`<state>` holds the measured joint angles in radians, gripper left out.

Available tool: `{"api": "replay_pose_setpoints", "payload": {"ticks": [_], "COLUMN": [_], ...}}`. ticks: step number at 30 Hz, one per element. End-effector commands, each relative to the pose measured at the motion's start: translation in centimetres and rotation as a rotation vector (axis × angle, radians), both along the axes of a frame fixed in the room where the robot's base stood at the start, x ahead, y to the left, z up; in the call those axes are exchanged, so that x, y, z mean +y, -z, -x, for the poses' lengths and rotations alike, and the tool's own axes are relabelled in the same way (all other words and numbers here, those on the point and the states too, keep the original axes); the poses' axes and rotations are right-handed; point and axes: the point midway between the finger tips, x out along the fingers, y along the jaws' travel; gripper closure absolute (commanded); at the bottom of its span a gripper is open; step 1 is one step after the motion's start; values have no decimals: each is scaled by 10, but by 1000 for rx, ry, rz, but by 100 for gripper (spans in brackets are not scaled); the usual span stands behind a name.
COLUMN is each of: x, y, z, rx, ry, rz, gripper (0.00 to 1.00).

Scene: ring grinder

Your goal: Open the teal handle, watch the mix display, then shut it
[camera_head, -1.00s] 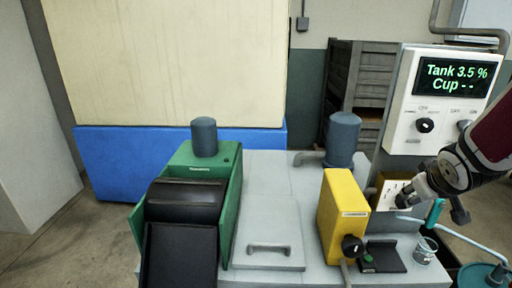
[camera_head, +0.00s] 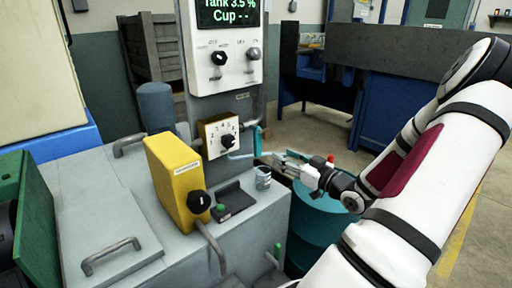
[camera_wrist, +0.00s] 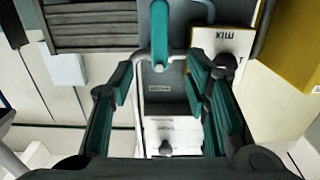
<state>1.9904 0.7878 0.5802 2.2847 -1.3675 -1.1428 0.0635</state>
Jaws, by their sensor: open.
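The teal handle (camera_head: 257,138) stands upright beside the dial box (camera_head: 218,134), at the right end of the machine. In the wrist view the teal handle (camera_wrist: 160,35) lies at top centre, ahead of and between my fingers. My gripper (camera_head: 284,162) is to the right of the handle and a little lower in the head view. Its two teal-padded fingers are spread and empty in the wrist view (camera_wrist: 162,78). The mix display (camera_head: 228,13) reads "Tank 3.5 %" and "Cup - -"; its top is cut off.
A small cup (camera_head: 263,178) stands on the machine's edge below the handle. A yellow box (camera_head: 176,180) with a black knob stands to the left. Open floor lies right of the drum.

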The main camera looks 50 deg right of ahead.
Motion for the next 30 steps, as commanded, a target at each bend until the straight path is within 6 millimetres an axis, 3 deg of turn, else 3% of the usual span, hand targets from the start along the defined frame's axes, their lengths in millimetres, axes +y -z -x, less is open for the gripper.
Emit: {"api": "replay_pose_setpoints", "payload": {"ticks": [5,21,30], "x": [-3,-26,-32], "y": [0,1,-1], "z": [-13,-109,-132], "rx": [-9,-6,-5], "ry": [-3,-3,-1], "rz": [3,2,1], "gripper": [57,57,57]}}
